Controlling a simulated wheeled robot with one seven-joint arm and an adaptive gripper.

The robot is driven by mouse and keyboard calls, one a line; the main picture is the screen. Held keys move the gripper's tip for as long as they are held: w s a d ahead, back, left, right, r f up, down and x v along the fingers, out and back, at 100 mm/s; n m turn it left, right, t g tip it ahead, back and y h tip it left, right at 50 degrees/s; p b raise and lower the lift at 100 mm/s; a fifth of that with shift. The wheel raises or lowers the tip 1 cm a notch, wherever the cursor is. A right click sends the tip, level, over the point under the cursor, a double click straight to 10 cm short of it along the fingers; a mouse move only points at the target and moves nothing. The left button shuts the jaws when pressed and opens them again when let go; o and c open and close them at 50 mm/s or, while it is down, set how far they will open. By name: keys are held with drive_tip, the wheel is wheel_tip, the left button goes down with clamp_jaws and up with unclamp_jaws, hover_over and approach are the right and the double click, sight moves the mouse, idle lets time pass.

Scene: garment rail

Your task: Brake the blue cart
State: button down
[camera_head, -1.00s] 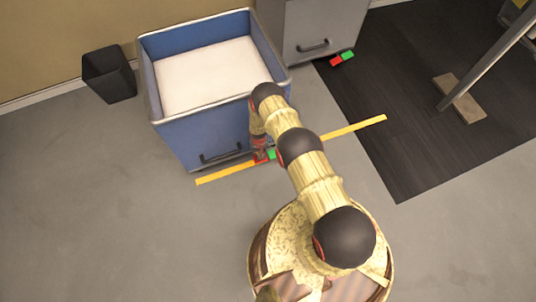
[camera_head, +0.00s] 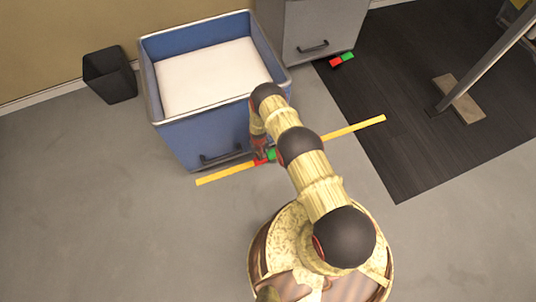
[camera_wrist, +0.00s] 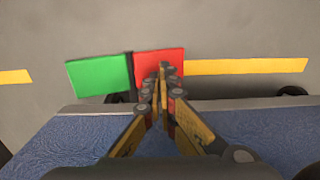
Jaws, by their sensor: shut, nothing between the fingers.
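The blue cart (camera_head: 205,138) stands on the grey floor, with a white load (camera_head: 212,75) inside and a dark handle on its front. A two-part pedal juts from its lower front edge: a red pad (camera_wrist: 150,63) and a green pad (camera_wrist: 100,76), with a dark post between them in the wrist view. My gripper (camera_wrist: 163,70) is shut and empty, its fingertips over the red pad's lower right part. I cannot tell whether they touch it. In the head view my gripper (camera_head: 262,152) is low at the cart's front, partly covering the pedal.
A yellow floor line (camera_head: 225,174) runs below the cart's front. A grey cart (camera_head: 322,25) with its own red and green pedal (camera_head: 342,60) stands behind right. A black bin (camera_head: 110,75) is at left. A dark mat and metal post (camera_head: 485,60) are at right.

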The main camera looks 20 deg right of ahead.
wheel_tip(320, 180, up, 5)
drive_tip(key=p, duration=0.2)
drive_tip(key=shift+r+p, duration=0.15)
drive_tip(key=shift+p, duration=0.15)
idle(0.6)
